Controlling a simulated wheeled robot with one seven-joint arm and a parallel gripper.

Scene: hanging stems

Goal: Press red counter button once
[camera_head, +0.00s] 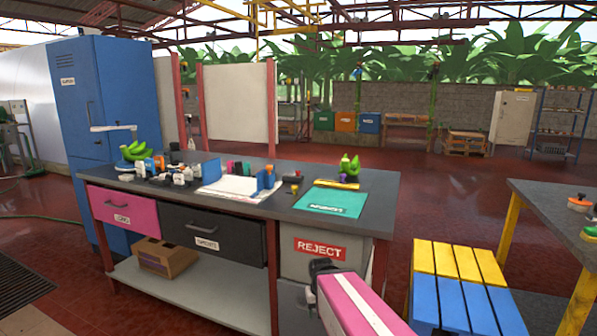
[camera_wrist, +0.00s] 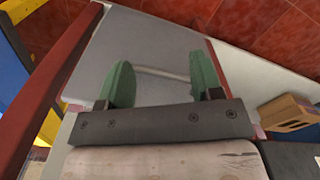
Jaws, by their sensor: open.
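A small dark device with a red top (camera_head: 294,177) stands on the dark workbench top (camera_head: 370,184), between the white papers and the green mat. It looks like the red counter button, but it is too small to be sure. It does not show in the wrist view. My gripper (camera_wrist: 160,62) is open and empty in the wrist view, with two green fingers apart over a grey surface. In the head view my pink arm reaches up at the bottom, in front of the reject bin (camera_head: 297,269), below the bench top and apart from the device. The fingers cannot be made out there.
A green mat (camera_head: 331,203) with bananas (camera_head: 350,164) behind it lies right of the device. Blue blocks (camera_head: 266,179) and tools stand to its left. A cardboard box (camera_head: 165,257) sits on the lower shelf. A yellow and blue slatted stand (camera_head: 458,262) is at right.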

